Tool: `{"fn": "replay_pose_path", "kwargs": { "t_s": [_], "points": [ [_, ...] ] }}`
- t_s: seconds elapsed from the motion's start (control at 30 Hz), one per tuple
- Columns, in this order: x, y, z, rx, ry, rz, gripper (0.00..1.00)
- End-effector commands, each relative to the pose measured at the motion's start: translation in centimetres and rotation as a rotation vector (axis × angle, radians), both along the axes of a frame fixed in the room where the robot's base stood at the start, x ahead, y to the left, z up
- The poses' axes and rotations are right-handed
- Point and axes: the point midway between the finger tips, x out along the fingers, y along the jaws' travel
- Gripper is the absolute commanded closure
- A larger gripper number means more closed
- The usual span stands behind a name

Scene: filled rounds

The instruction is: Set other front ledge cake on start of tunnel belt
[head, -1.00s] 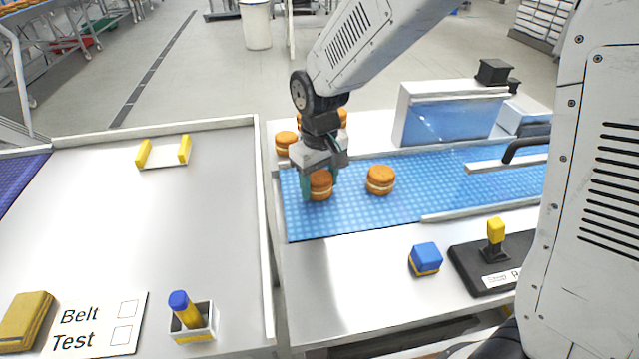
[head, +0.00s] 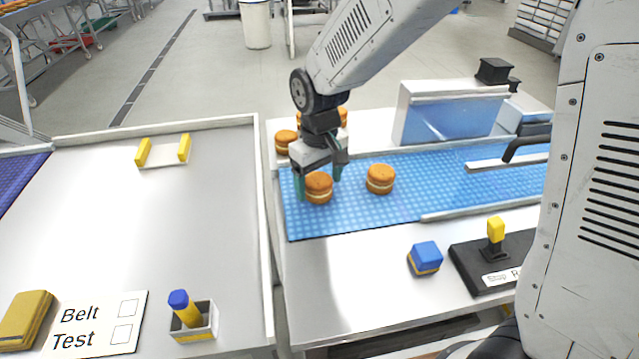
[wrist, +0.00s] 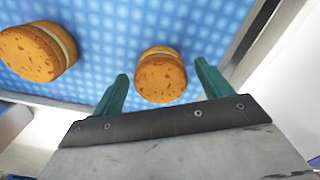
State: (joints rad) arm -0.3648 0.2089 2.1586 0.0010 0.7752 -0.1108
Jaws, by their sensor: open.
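A cake (head: 318,188), orange-brown with a pale filling, stands on the left end of the blue belt (head: 400,208). My gripper (head: 320,184) is open, with its teal fingers on either side of this cake. In the wrist view the cake (wrist: 160,75) sits between the spread fingertips (wrist: 162,82), with gaps on both sides. A second cake (head: 380,179) stands on the belt to the right; it also shows at the left of the wrist view (wrist: 38,52). More cakes (head: 286,142) are on the ledge behind, partly hidden by my arm.
The tunnel (head: 452,115) stands over the belt's far side to the right. A blue and yellow block (head: 425,258) and a black lever box (head: 496,262) are in front of the belt. The left table holds a card (head: 97,325) and a pen cup (head: 195,325), with much clear surface.

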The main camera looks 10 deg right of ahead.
Motion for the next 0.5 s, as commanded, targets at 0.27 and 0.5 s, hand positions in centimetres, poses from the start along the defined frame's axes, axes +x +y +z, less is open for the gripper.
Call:
{"fn": "replay_pose_path", "kwargs": {
  "t_s": [0.27,0.5],
  "points": [
    [0.1,0.0,6.1,0.002,-0.007,0.000,0.23],
    [0.1,0.0,10.0,0.001,-0.004,0.000,0.23]
  ]
}}
